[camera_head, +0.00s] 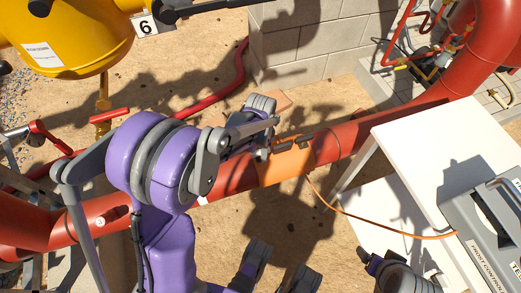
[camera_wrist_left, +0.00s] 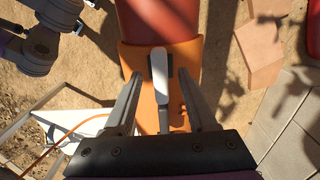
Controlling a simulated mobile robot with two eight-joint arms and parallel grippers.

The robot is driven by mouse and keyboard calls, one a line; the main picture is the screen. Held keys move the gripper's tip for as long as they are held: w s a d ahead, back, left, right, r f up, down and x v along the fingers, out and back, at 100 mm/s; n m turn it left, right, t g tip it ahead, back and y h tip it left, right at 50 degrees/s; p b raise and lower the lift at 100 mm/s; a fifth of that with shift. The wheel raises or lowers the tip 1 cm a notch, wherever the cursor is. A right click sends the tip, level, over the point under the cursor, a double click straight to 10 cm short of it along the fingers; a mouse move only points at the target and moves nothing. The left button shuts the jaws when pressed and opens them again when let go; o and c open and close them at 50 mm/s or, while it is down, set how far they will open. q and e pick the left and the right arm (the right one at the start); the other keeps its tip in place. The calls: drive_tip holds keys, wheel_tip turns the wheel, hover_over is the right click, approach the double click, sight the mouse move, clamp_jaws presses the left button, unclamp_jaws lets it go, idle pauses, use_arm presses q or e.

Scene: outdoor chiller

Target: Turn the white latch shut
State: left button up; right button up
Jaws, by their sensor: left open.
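In the left wrist view the white latch (camera_wrist_left: 159,68) lies along the middle of an orange band (camera_wrist_left: 190,75) around the red pipe (camera_wrist_left: 160,18). My left gripper (camera_wrist_left: 159,76) is open, with one finger on each side of the latch and visible gaps to both. I cannot tell how deep the fingers reach. In the head view my left gripper (camera_head: 268,148) is over the pipe (camera_head: 345,138) at the orange band (camera_head: 300,164); the latch is not clear there.
A white table (camera_head: 415,145) with a grey case (camera_head: 485,225) stands at right, and an orange cable (camera_head: 390,235) runs from the case to the band. A yellow tank (camera_head: 75,40), a red valve handle (camera_head: 110,115) and a block wall (camera_head: 310,45) stand around the pipe.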

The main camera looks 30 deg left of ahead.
use_arm(q)
drive_tip(key=o, duration=0.4)
wheel_tip(320, 180, up, 7)
drive_tip(key=p, duration=0.4)
drive_tip(key=shift+r+p, duration=0.1)
drive_tip(key=shift+p, duration=0.3)
